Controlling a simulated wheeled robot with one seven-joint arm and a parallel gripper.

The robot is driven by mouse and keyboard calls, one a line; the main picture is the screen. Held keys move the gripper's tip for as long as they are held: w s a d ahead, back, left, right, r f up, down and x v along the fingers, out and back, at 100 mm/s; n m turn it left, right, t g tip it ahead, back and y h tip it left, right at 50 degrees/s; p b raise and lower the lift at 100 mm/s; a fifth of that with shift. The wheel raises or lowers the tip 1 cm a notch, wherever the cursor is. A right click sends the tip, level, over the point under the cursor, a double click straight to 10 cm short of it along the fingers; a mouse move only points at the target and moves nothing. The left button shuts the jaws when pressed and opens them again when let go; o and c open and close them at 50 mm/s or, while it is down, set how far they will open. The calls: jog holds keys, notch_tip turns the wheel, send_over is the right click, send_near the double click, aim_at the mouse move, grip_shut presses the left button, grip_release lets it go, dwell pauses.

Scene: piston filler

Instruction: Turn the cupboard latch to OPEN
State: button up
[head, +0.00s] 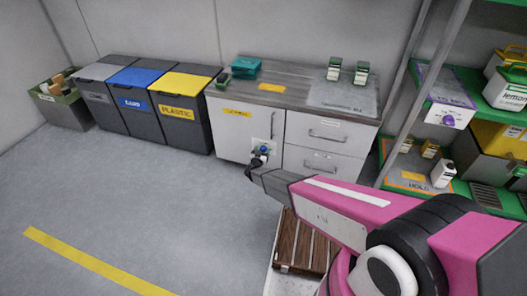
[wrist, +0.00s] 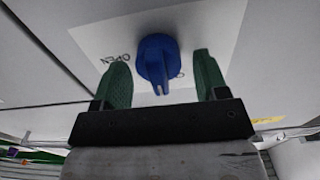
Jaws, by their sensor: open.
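The cupboard latch (wrist: 157,58) is a blue knob on a white label plate (wrist: 95,35) fixed to the cupboard front. Its narrow grip points down in the wrist view, toward my palm. The word OPEN shows upside down left of the knob; another marking at the lower right is mostly hidden. My gripper (wrist: 162,72) is open, with one green finger on each side of the knob and visible gaps between. In the head view, my gripper (head: 257,163) is at the latch (head: 263,150), low on the pale cupboard door (head: 229,132).
Two drawers (head: 322,135) are right of the door, under a worktop (head: 290,90) holding small boxes. Bins (head: 183,110) stand to the left and a green shelf rack (head: 462,75) to the right. A slatted wooden piece (head: 302,245) is below my arm. The left floor is clear.

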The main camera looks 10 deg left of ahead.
jog(key=c, duration=1.2)
jog(key=shift+m, duration=0.4)
jog(key=m, duration=0.3)
jog(key=shift+d+m, duration=0.15)
jog(key=shift+m, duration=0.15)
jog(key=m, duration=0.4)
jog(key=shift+d+f, duration=0.15)
jog(key=m, duration=0.5)
jog(key=shift+f, duration=0.1)
jog(key=shift+d+f+m, duration=0.1)
jog(key=shift+f+m, duration=0.05)
jog(key=shift+m, duration=2.15)
jog(key=o, duration=1.2)
